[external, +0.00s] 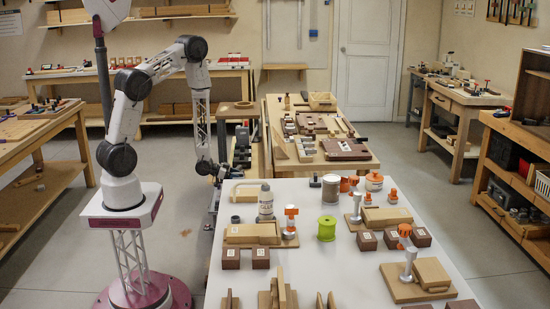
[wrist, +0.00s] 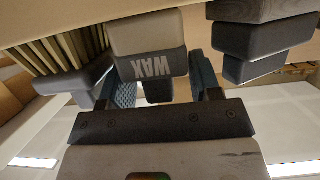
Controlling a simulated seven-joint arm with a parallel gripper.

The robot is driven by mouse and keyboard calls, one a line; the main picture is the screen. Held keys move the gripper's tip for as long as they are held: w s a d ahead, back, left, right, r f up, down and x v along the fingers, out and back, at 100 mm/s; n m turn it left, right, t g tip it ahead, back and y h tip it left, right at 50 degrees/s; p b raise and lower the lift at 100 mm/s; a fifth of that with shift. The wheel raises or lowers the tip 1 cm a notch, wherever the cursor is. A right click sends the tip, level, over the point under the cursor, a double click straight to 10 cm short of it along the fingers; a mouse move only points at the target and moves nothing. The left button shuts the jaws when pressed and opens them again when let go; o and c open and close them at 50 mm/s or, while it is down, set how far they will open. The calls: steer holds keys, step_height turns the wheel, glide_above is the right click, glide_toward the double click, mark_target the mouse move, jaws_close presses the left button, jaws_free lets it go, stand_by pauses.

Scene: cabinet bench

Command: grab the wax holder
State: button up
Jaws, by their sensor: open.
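The wax holder (wrist: 150,38) is a block with a tan part and a dark grey part marked "WAX", upside down in the wrist view at top centre. My gripper (wrist: 163,84) is open, with one blue-padded finger on each side of the lower part of the block. I cannot tell whether either finger touches it. In the external view my gripper (external: 220,174) hangs low just beyond the left edge of the white table. The wax holder cannot be made out there.
Close beside the holder in the wrist view are a stack of dark blocks (wrist: 262,42) on the right and a slatted grey piece (wrist: 72,75) on the left. The white table (external: 345,255) holds a green spool (external: 326,228), a bottle (external: 265,203) and several blocks.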

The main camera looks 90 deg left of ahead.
steer(key=shift+w+f, duration=0.2)
steer(key=shift+w, duration=0.4)
steer(key=c, duration=0.7)
